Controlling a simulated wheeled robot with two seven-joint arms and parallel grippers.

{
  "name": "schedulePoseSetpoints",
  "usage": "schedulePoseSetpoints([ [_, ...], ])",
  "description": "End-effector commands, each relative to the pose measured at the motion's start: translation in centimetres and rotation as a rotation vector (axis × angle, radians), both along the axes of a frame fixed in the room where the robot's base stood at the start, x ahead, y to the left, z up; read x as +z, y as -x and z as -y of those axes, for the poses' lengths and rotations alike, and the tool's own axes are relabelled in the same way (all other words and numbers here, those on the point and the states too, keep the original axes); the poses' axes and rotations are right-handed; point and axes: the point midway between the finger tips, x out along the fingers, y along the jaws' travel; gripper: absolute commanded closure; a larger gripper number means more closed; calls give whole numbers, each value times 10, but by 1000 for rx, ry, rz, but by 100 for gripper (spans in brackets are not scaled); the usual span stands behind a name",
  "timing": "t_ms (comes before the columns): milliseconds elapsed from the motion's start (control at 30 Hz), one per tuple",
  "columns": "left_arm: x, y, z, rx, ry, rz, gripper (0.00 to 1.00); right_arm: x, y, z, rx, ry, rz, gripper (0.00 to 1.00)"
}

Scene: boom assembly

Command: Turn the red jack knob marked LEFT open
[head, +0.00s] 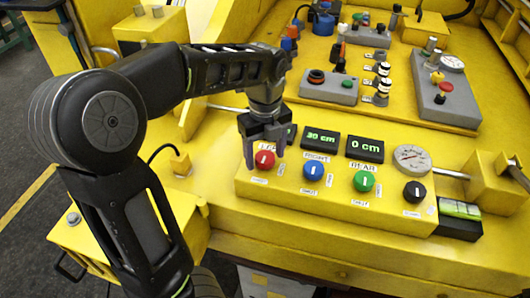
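The red knob (263,160) is at the left end of the yellow control panel (330,212). A white line on its face stands about upright. A small white label behind it is mostly covered by my gripper, so I cannot read it. My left gripper (265,154) points down at the red knob, with its two fingers apart, one toward each side of it. I cannot tell whether the fingers touch the knob. My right gripper is not in view.
A blue knob (313,171), a green knob (364,181) and a black knob (414,192) line up to the right. Behind them are two displays, reading 30 cm (320,140) and 0 cm (365,149), and a round gauge (412,158). Another display is partly hidden by my gripper.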

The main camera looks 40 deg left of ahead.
Motion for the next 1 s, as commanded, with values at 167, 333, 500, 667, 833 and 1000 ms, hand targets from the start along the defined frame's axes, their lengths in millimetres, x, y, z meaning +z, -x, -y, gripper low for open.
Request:
schedulePoseSetpoints([
  [167, 0, 0, 0, 0, 0, 0, 51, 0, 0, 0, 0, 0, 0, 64],
  [333, 0, 0, 0, 0, 0, 0, 65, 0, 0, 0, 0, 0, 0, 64],
  [500, 0, 0, 0, 0, 0, 1, 79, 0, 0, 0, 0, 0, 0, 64],
  [667, 1, 0, 0, 0, 0, 1, 92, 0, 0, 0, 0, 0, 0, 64],
  [833, 1, 0, 0, 2, 0, 1, 96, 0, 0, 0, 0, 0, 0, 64],
  [1000, 1, 0, 0, 21, 0, 1, 96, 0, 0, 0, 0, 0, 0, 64],
])
